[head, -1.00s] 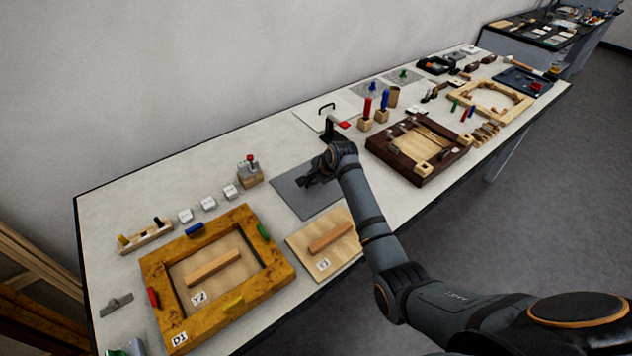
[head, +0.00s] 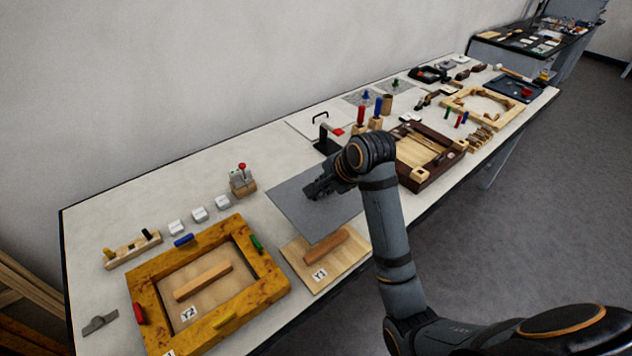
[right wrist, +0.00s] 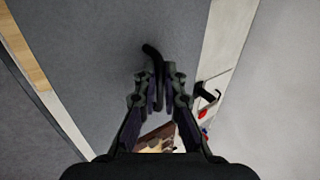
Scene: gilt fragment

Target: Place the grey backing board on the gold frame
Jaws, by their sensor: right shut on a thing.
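The grey backing board (head: 288,204) is a flat sheet. In the head view it appears raised and overlaps the far edge of the wooden Y1 panel (head: 345,258). My right gripper (head: 312,191) is over the board. In the right wrist view its fingers (right wrist: 160,82) are shut on a dark curved tab (right wrist: 152,52) that stands on the grey board (right wrist: 105,50). The gold frame (head: 147,305) lies at the left of the table, with a wooden Y2 panel (head: 212,300) bearing a wooden bar inside it. My left gripper is not in view.
Red, blue, green and yellow pieces sit around the gold frame. White blocks (head: 199,214) and a pegged wooden strip (head: 132,250) stand behind it. A black handled stand (head: 325,143) and a dark wooden frame (head: 418,184) lie to the right of the board.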

